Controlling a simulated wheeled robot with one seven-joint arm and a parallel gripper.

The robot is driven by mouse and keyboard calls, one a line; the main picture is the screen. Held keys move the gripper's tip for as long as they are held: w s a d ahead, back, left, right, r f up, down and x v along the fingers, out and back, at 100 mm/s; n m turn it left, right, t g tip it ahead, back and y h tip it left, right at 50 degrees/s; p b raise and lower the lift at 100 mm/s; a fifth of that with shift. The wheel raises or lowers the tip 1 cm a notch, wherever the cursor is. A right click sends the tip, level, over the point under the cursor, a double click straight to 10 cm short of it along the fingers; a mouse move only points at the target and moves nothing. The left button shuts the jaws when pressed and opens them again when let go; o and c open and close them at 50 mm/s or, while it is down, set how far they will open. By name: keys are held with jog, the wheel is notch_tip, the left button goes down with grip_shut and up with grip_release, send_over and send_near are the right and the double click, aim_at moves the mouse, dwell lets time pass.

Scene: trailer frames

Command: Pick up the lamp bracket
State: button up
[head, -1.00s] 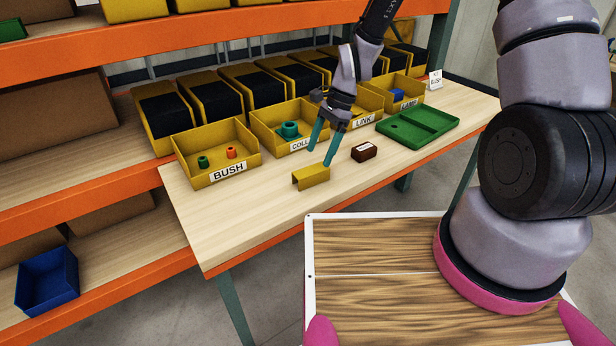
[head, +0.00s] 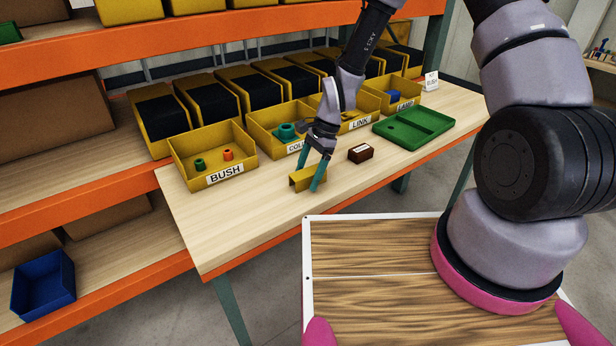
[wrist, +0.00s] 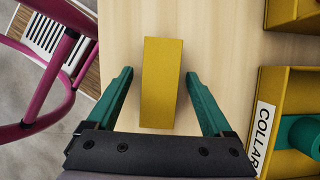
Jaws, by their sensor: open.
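The lamp bracket looks to be the yellow folded piece (head: 303,179) standing on the bare wooden tabletop in front of the bins. In the wrist view its flat yellow top (wrist: 162,82) lies between the two teal fingers, with a gap on each side. My gripper (head: 309,179) is open and low over it, one finger on its far side and one on its near side. In the wrist view my gripper (wrist: 158,80) holds nothing. I cannot tell how far the fingertips are above the table.
Yellow bins stand behind, among them the BUSH bin (head: 248,148), the collar bin (head: 253,130) and the LINK bin (head: 347,124). A small brown box (head: 361,153) and a green tray (head: 440,117) lie to the right. The tabletop's front left (head: 215,235) is clear.

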jog(key=shift+f, duration=0.25)
dwell(0.4)
grip_shut()
